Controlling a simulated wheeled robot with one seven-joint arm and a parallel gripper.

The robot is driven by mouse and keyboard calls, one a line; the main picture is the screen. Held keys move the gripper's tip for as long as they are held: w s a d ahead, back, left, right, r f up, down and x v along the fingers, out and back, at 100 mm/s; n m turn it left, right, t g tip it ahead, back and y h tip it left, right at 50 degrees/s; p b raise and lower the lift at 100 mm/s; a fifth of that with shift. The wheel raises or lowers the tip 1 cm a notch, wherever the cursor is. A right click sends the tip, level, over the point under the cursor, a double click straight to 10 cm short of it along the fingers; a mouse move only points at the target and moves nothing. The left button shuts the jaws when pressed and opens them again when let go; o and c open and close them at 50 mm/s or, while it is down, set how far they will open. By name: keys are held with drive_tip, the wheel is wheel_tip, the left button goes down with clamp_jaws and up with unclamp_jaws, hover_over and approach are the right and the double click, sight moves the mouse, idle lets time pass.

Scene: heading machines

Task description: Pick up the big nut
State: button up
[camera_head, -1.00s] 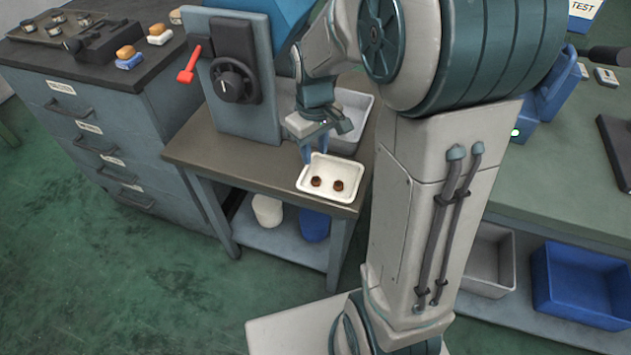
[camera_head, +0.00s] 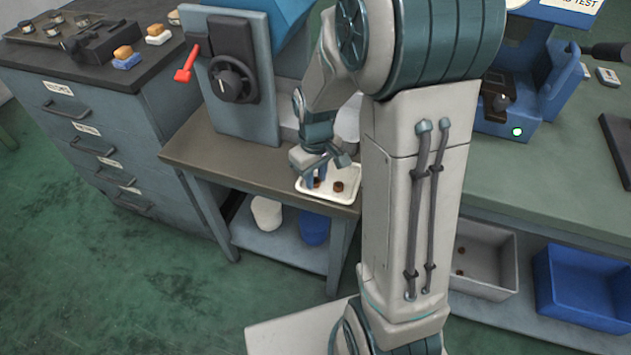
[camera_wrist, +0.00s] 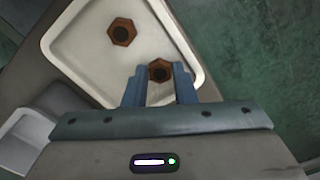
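Two brown hex nuts lie in a white tray on the small table. One nut (camera_wrist: 159,71) shows between my fingertips in the wrist view, partly covered by them. The other nut (camera_wrist: 122,31) lies clear of the fingers, farther up in that view; it is at the right in the head view (camera_head: 338,187). I cannot tell for sure which nut is the bigger. My gripper (camera_wrist: 160,72) is open, pointing down over the tray at the left nut in the head view (camera_head: 316,181). I cannot tell whether the fingers touch the nut.
The white tray (camera_head: 342,199) has a raised rim and sits near the table's front edge. A machine with a black knob (camera_head: 233,79) and red lever (camera_head: 188,64) stands behind left. A grey bin (camera_wrist: 23,141) is beside the tray.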

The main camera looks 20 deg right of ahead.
clamp_jaws()
